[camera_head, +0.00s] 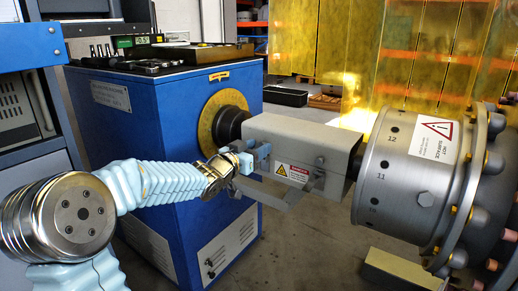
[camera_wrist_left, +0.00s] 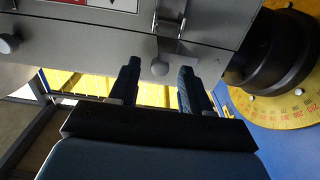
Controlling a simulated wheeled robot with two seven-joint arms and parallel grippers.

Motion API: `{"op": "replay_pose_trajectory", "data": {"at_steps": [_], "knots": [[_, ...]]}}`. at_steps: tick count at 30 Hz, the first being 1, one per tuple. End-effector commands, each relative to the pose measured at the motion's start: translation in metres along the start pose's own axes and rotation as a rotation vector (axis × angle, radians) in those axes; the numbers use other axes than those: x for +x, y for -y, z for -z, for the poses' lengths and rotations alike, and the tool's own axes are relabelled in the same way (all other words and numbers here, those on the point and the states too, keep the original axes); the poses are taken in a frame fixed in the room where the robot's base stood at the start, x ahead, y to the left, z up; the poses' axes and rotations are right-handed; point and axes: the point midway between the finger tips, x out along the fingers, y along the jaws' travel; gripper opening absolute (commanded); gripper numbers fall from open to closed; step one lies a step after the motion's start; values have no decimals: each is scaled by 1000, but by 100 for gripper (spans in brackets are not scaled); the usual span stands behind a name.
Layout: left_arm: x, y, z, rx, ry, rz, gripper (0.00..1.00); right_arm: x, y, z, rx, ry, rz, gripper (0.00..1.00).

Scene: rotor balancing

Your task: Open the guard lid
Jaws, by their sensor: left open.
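The guard lid (camera_head: 305,138) is a grey metal cover over the shaft between the blue machine and the large rotor. It looks closed, with a warning label (camera_head: 292,172) on its side. My left gripper (camera_head: 253,160) is at the near side of the cover, close to its machine end. In the left wrist view, its two dark fingers (camera_wrist_left: 158,88) are apart, with nothing held between them. A small round knob (camera_wrist_left: 160,68) on the cover's edge shows between the fingertips; contact cannot be told. A metal latch (camera_wrist_left: 170,20) sits beyond it. My right gripper is not in view.
The blue machine (camera_head: 158,118) with a yellow graduated dial (camera_wrist_left: 292,100) stands at the dial end of the cover. The large metal rotor (camera_head: 400,180) stands at the right. Yellow transparent panels (camera_head: 345,40) hang behind. Floor shows below the cover.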

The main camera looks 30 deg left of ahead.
Motion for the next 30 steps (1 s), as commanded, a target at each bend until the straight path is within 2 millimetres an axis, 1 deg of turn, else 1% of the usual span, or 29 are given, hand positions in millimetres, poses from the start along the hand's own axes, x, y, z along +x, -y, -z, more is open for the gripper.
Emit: {"op": "replay_pose_trajectory", "data": {"at_steps": [1,4,13,22,23,30], "knots": [[6,0,0,0,-1,-1,48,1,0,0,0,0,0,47],[12,-1,0,-2,0,-1,48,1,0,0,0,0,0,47],[14,-1,0,0,0,-1,48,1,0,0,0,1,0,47],[14,-1,0,0,0,-1,2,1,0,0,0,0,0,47],[14,-1,0,0,0,-1,0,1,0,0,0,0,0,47],[14,-1,0,0,1,-1,0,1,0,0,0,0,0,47]]}}
